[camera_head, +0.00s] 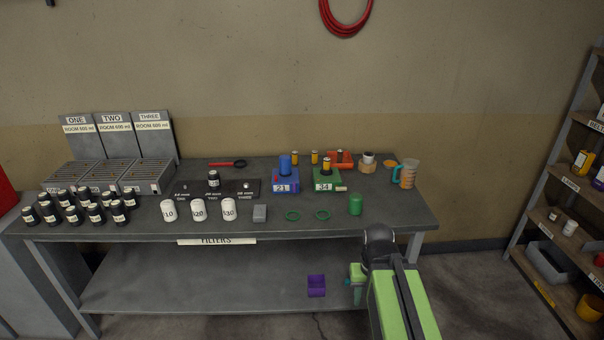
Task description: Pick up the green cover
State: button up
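A small dark green cylinder with a rounded top, seemingly the green cover (355,204), stands upright near the front right of the grey workbench (405,222). My arm comes in from the bottom right. What seems to be my gripper (356,284) hangs below the bench top's front edge, lower than the green cylinder and apart from it. Its fingers are small and partly hidden by my arm, so I cannot tell whether they are open or shut.
Two green rings (293,215) (322,214) and a grey block (260,213) lie left of the cylinder. Behind are a blue box (285,181), a green box (327,175) and an orange beaker (405,174). A purple bin (316,286) sits on the lower shelf.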

aim_at(356, 200)
jog(key=u, duration=0.05)
jog(key=i, duration=1)
jog(key=z, duration=0.15)
